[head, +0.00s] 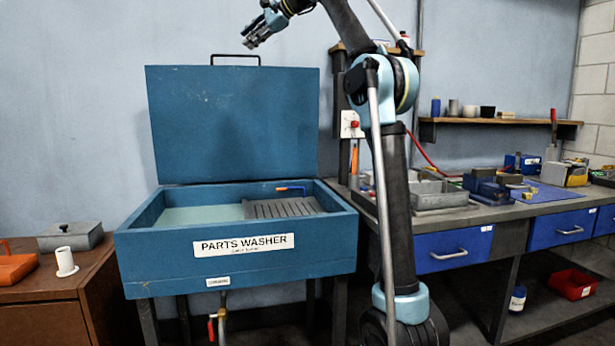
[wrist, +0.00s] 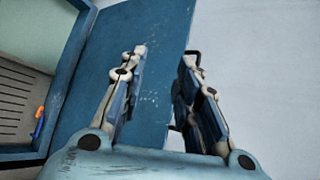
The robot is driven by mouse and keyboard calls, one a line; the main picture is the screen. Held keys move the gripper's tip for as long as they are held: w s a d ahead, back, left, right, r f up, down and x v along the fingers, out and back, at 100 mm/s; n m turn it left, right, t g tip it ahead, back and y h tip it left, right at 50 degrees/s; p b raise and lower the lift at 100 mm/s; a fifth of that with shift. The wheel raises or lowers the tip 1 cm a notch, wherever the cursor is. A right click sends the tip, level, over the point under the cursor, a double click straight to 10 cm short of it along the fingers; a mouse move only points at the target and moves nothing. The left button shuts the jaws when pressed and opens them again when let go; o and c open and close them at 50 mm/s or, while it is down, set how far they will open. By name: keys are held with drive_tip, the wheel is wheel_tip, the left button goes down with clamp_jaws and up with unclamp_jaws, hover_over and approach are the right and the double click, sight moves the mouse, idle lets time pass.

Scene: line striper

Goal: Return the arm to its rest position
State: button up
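My arm rises from its base in front of the workbench, and its upper link bends over to the left at the top of the head view. My gripper (head: 250,37) hangs in the air above the raised lid (head: 235,120) of the blue parts washer (head: 150,245), near the lid's handle. In the wrist view my gripper (wrist: 166,58) has its two fingers spread apart with nothing between them. The blue lid shows behind the fingers there. Part of the arm is cut off by the top edge of the head view.
The washer's basin holds a slotted grate (head: 283,208). A brown cabinet (head: 50,285) with a grey box (head: 70,236) and white spool (head: 65,262) stands at left. The workbench (head: 530,207) at right carries a metal tray (head: 438,195) and a vise (head: 487,187); a shelf (head: 500,122) hangs above.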

drive_tip(key=s+d+f+n+g+h, duration=0.1)
drive_tip(key=s+d+f+n+h, duration=0.2)
drive_tip(key=s+d+f, duration=1.05)
drive_tip(key=s+d+f+n+h, duration=0.2)
drive_tip(key=s+d+f+h, duration=0.3)
drive_tip(key=f, duration=1.5)
drive_tip(key=s+d+f+n+g, duration=0.1)
drive_tip(key=s+d+f+n, duration=0.2)
drive_tip(key=s+d+f, duration=1.05)
drive_tip(key=s+d+f+h, duration=0.1)
drive_tip(key=s+d+f, duration=0.1)
drive_tip(key=f, duration=0.7)
drive_tip(key=s+d+f+n+g+h, duration=0.1)
drive_tip(key=s+f, duration=0.3)
drive_tip(key=f, duration=0.5)
drive_tip(key=s+d+f+n+h, duration=0.1)
drive_tip(key=s+d+f, duration=0.2)
drive_tip(key=f, duration=0.6)
drive_tip(key=shift+s+d+f, duration=0.15)
drive_tip(key=shift+d+f, duration=0.05)
drive_tip(key=shift+d, duration=0.2)
drive_tip(key=shift+w+f, duration=0.2)
drive_tip(key=shift+w, duration=0.25)
